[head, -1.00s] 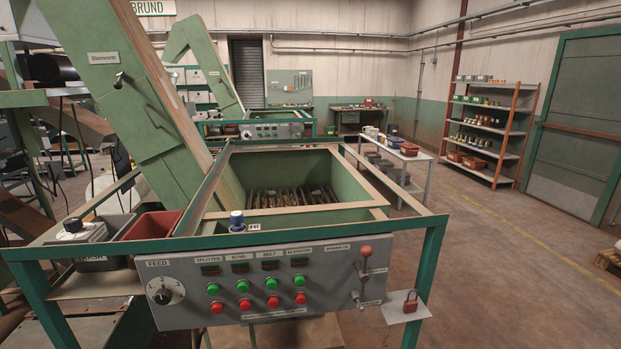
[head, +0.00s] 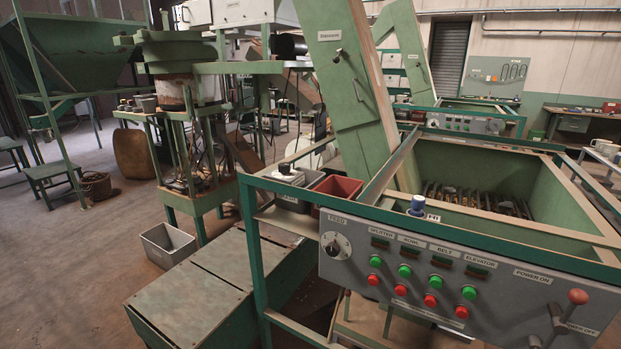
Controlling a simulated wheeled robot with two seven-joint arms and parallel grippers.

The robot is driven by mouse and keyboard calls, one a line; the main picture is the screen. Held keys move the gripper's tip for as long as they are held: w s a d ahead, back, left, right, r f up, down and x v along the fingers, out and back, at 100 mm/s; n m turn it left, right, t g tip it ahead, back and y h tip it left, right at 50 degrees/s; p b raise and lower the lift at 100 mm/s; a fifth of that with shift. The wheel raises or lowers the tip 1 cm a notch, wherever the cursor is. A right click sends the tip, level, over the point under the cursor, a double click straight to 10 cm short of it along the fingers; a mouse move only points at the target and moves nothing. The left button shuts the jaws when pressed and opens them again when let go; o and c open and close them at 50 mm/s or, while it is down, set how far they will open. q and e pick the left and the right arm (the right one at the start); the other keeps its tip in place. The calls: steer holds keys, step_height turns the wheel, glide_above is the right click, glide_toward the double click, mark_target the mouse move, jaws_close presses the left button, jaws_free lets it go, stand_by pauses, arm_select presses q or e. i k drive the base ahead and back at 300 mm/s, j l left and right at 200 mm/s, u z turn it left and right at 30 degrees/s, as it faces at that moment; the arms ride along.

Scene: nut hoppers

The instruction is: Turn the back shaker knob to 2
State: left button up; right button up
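A label on that box is too small to read surely; the knob's setting cannot be read. A round FEED dial (head: 336,244) with a black pointer knob is on the left of the grey control panel (head: 480,290). A blue knob (head: 418,203) stands on the frame above the panel, beside a small "HI" label. I cannot tell the back shaker knob by any readable name. Neither of my grippers is in view.
A red bin (head: 338,191) stands right of the grey box. The panel has green and red buttons and a red-balled lever (head: 578,297). A low greenish cover (head: 190,300) and a grey tub (head: 168,245) are at left. Open floor (head: 60,270) lies further left.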

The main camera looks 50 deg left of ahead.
mark_target(285, 168)
steer(key=u, duration=1.7)
steer(key=i+j+z, duration=0.1)
steer(key=i+z, duration=0.2)
steer(key=i+j+z, duration=0.25)
steer(key=i+l, duration=0.05)
